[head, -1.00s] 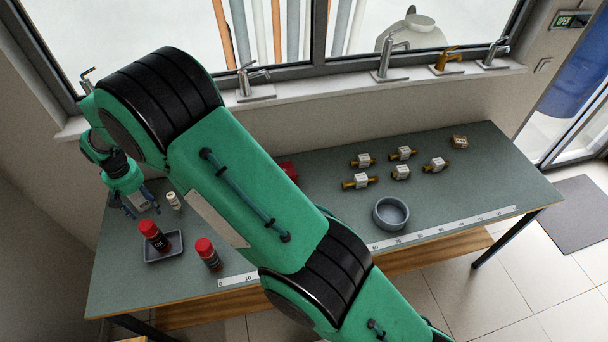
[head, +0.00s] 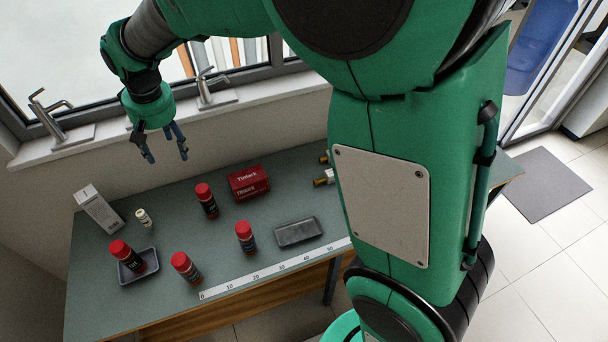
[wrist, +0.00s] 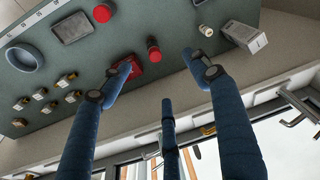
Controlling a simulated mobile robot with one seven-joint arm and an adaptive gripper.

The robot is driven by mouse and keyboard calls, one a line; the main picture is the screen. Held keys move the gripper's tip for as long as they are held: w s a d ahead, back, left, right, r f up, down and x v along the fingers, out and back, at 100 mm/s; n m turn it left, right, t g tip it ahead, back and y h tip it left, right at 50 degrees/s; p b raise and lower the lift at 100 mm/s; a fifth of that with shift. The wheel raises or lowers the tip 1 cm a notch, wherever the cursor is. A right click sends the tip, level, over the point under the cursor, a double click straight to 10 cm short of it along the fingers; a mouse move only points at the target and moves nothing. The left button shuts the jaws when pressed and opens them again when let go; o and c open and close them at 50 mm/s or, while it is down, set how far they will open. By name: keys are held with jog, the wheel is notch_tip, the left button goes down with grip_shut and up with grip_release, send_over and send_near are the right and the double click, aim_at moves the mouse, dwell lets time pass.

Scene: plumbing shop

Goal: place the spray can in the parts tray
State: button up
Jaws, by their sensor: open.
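Several black spray cans with red caps are on the bench in the head view. One spray can (head: 122,252) stands in a small dark grey tray (head: 150,273) at the left end. Others stand on the bare top: one (head: 186,267) near the front edge, one (head: 245,237) beside a second, empty grey tray (head: 298,232), and one (head: 207,200) farther back. The empty tray also shows in the wrist view (wrist: 73,28). My gripper (head: 166,152) is open and empty, raised before the wall under the window, apart from every can. Its spread fingers (wrist: 158,70) show in the wrist view.
A red box (head: 249,183), a white box (head: 99,208) and a small white bottle (head: 143,217) stand toward the back. A ruler strip (head: 270,271) runs along the front edge. Taps (head: 60,122) stand on the sill. A bowl (wrist: 25,57) and brass fittings show in the wrist view.

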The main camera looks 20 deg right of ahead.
jog(key=s+d+r+m+t, duration=0.1)
jog(key=s+d+r, duration=0.55)
jog(key=d, duration=0.45)
jog(key=s+d+r+m+t, duration=0.1)
jog(key=s+d, duration=0.9)
jog(key=s, duration=0.2)
jog(key=s+d+r+m+t+h, duration=0.1)
jog(key=s+d+m, duration=0.1)
jog(key=s+d, duration=0.8)
jog(key=s, duration=0.3)
jog(key=shift+s+r+t, duration=0.2)
jog(key=shift+t, duration=0.1)
notch_tip(320, 180, down, 18)
jog(key=b, duration=1.8)
